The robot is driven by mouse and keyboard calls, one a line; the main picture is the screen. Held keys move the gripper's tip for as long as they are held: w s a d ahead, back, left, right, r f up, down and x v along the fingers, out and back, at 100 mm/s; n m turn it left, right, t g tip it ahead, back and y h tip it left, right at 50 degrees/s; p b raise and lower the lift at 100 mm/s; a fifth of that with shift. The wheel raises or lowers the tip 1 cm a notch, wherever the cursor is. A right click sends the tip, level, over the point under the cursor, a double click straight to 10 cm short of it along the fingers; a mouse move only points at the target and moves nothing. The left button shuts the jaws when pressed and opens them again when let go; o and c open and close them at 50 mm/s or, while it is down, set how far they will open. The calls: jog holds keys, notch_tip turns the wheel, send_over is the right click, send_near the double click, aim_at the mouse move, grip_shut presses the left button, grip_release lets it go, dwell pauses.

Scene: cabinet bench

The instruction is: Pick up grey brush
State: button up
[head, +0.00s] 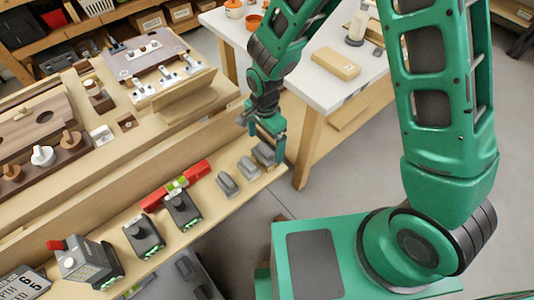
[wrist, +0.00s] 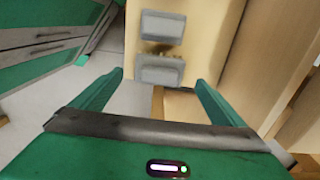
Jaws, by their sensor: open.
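A grey brush (head: 264,152) lies near the right end of the long wooden ledge. In the wrist view, a grey block-like piece (wrist: 160,69) with brown bristle-like material along its far edge appears to be this brush. My gripper (head: 267,142) is above that end of the ledge, close to the brush. In the wrist view its two green fingers are spread, with the grey piece framed between and beyond the tips. Nothing is held. In the head view the fingers partly hide the brush, and I cannot tell the exact height gap.
Other grey pieces (head: 227,185) lie beside the brush on the ledge; one (wrist: 162,26) shows farther off in the wrist view. A red level (head: 176,186) and dark devices (head: 143,236) sit farther left. A white-topped table (head: 308,75) stands behind my gripper.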

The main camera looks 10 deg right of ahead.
aim_at(265, 147)
jog(key=shift+f, duration=1.95)
jog(key=c, duration=1.2)
jog(key=shift+r, duration=0.1)
notch_tip(265, 147, up, 10)
jog(key=shift+f, duration=0.1)
